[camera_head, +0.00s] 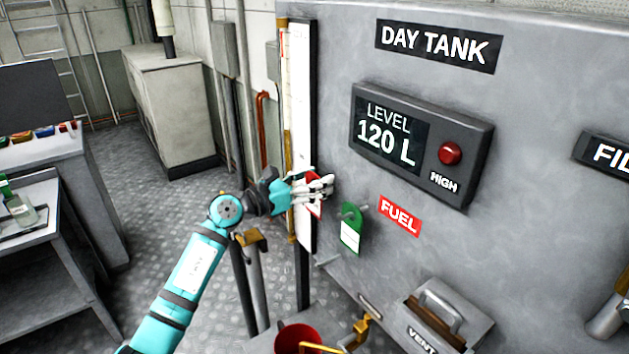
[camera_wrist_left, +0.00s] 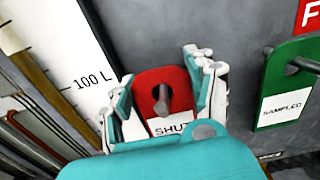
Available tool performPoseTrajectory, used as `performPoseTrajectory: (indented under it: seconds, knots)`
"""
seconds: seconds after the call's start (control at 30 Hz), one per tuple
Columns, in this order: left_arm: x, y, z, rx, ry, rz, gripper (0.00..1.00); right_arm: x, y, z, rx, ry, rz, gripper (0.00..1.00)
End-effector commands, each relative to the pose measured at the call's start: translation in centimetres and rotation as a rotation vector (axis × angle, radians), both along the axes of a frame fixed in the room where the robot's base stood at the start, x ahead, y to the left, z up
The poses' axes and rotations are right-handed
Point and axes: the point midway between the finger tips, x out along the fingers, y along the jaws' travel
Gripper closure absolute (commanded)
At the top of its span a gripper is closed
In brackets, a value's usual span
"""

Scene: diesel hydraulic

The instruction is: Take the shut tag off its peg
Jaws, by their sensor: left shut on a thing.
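The red shut tag (camera_wrist_left: 178,84) shows in the left wrist view, with its white label reading SHUT partly hidden by my gripper. A peg (camera_wrist_left: 161,98) shows at the hole near the tag's top. My left gripper (camera_wrist_left: 163,95) has a finger on each side of the tag and is shut on it. In the head view my left gripper (camera_head: 318,188) is at the tank's left edge, in front of the white gauge strip, with a little of the red tag (camera_head: 315,207) showing. I cannot tell whether the tag is clear of the peg. My right gripper is not in view.
A green tag (camera_head: 351,228), labelled SAMPLED in the wrist view, hangs on a peg just right of my left gripper. The red FUEL label (camera_head: 400,215) and level display (camera_head: 421,145) are on the tank face. A red container (camera_head: 298,338) stands below.

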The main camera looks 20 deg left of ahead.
Motion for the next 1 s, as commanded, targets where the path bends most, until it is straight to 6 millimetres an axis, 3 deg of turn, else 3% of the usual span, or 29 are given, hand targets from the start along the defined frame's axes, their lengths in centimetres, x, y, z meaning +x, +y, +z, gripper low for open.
performPoseTrajectory:
  seconds: [0.83, 0.97, 1.0]
  knots:
    - [-0.6, 0.5, 0.7, -0.003, -0.002, 0.0, 0.76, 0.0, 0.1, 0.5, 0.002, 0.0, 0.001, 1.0]
    - [-0.9, 0.8, 0.8, -0.003, -0.002, 0.001, 0.98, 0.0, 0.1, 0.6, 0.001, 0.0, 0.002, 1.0]
    - [-1.0, 0.9, 0.8, -0.002, -0.001, 0.001, 0.99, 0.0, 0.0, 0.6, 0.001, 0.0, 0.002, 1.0]
